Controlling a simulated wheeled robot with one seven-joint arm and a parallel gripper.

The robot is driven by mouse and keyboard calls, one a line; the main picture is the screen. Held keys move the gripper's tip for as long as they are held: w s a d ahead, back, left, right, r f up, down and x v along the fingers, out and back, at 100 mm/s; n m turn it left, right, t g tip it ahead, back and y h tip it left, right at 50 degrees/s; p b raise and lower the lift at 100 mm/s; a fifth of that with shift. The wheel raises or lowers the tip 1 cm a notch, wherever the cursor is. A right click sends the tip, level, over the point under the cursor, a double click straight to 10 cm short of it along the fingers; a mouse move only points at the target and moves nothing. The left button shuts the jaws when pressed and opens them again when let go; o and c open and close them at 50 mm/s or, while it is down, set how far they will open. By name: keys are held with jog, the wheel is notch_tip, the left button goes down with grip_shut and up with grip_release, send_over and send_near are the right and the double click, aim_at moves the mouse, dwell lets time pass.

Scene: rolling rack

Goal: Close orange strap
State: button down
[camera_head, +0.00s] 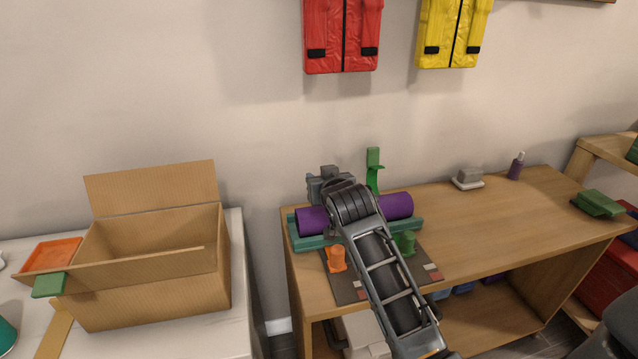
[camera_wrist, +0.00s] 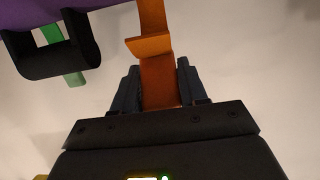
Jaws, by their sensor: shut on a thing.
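The orange strap (camera_wrist: 158,85) stands between my gripper's two fingers in the wrist view. My gripper (camera_wrist: 158,80) is shut on it. The strap's bent end reaches up beside the purple roll (camera_wrist: 95,5). In the head view the purple roll (camera_head: 397,206) lies in a teal cradle (camera_head: 303,243) on the wooden table. My gripper (camera_head: 326,180) is at the roll's back side, partly hidden by my arm. An orange piece (camera_head: 336,259) stands in front of the roll, left of a green piece (camera_head: 407,243). The held part of the strap is hidden in the head view.
A green strap (camera_head: 373,170) stands upright behind the roll; it also shows in the wrist view (camera_wrist: 75,78). A soap dish (camera_head: 467,184) and purple bottle (camera_head: 516,166) stand on the table (camera_head: 490,220)'s right half. A cardboard box (camera_head: 150,290) is at left.

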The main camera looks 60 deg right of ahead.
jog(key=shift+s+a+f+t+h+b, duration=0.4)
jog(key=shift+s+a+f+t+b, duration=0.1)
jog(key=shift+a+b, duration=0.15)
jog(key=shift+h, duration=0.3)
jog(key=s+a+f+b, duration=0.2)
jog(key=a+f+b, duration=0.1)
jog(key=b, duration=0.1)
jog(key=shift+s+f, duration=0.1)
jog(key=shift+s, duration=0.3)
jog(key=shift+s+a+f+t+h+b, duration=0.2)
jog(key=shift+a+f+t+h+b, duration=0.25)
jog(key=shift+b, duration=0.3)
jog(key=shift+s+a+f+b, duration=0.15)
jog(key=shift+s+f+b, duration=0.1)
jog(key=shift+b, duration=0.4)
jog(key=shift+y, duration=0.25)
jog(key=c, duration=0.7)
grip_release()
jog(key=shift+a, duration=0.1)
